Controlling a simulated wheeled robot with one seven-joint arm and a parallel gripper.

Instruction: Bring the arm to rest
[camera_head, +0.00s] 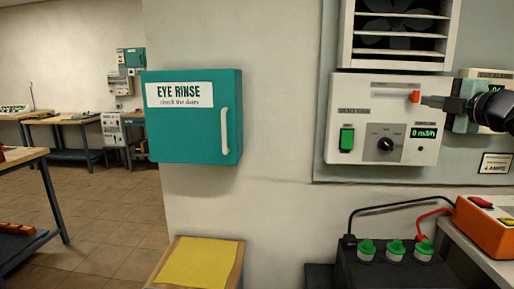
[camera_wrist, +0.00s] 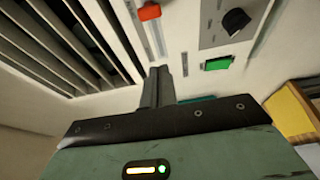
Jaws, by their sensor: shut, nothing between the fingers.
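My gripper (camera_head: 427,100) is at the right of the head view, at the front of a white control panel (camera_head: 350,148). Its fingers are shut with nothing between them. The fingertips are close to an orange-red slider knob (camera_head: 414,96) at the right end of its slot; I cannot tell whether they touch. In the wrist view the closed fingers (camera_wrist: 156,72) point at the panel, and the red knob (camera_wrist: 149,12) is above them, apart from them in the picture. My arm comes in from the right edge.
The panel has a green switch (camera_head: 347,139), a black dial (camera_head: 385,144) and a green display (camera_head: 423,133). A louvred vent (camera_head: 397,66) is above. Below are a black battery (camera_head: 390,270) with green caps and an orange charger (camera_head: 484,228). A teal eye-rinse cabinet (camera_head: 190,135) hangs left.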

